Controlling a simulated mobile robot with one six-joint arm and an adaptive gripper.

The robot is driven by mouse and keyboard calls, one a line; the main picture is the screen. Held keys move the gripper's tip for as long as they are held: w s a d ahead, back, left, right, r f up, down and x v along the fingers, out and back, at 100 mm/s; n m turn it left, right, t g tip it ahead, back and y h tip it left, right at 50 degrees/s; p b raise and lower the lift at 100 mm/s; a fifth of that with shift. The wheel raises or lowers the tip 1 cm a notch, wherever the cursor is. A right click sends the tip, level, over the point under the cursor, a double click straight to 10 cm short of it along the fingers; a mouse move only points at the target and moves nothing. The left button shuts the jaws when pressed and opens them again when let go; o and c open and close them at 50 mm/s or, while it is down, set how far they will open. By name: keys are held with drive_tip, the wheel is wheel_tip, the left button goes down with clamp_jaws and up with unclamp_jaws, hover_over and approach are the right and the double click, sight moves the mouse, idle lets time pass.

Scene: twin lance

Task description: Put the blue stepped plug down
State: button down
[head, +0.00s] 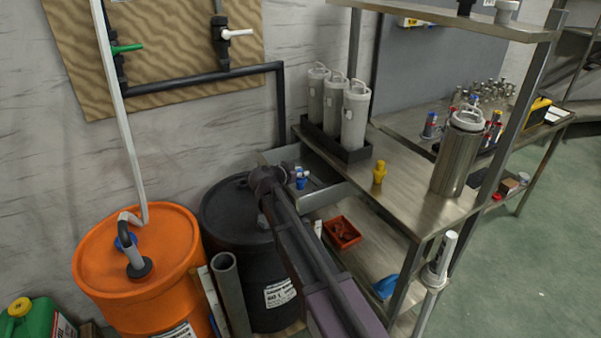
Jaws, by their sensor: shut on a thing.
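The blue stepped plug (301,178) shows as a small blue piece with a pale part, just right of the dark end of my arm. My gripper (289,177) is small and mostly dark here; it is shut on the plug. The plug appears in front of a grey metal trough (335,194) beside the bench; I cannot tell whether it touches it. A yellow plug-like piece (379,172) stands upright on the steel bench (408,190).
A black drum (225,215) and an orange drum (165,240) stand left of my arm. Grey canisters (355,115) stand in a black rack, and a steel cylinder (455,160) stands near a bench post. A red bin (342,233) sits lower. The bench around the yellow piece is clear.

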drive_tip(key=shift+f, duration=0.25)
drive_tip(key=c, duration=0.5)
unclamp_jaws()
drive_tip(key=shift+r, duration=0.25)
drive_tip(key=shift+r+p, duration=0.35)
drive_tip(key=shift+p, duration=0.1)
drive_tip(key=shift+s+r, duration=0.15)
drive_tip(key=shift+r, duration=0.15)
drive_tip(key=p+v, duration=0.4)
drive_tip(key=v, duration=0.7)
drive_tip(key=shift+s+a, duration=0.2)
drive_tip(key=shift+a, duration=0.05)
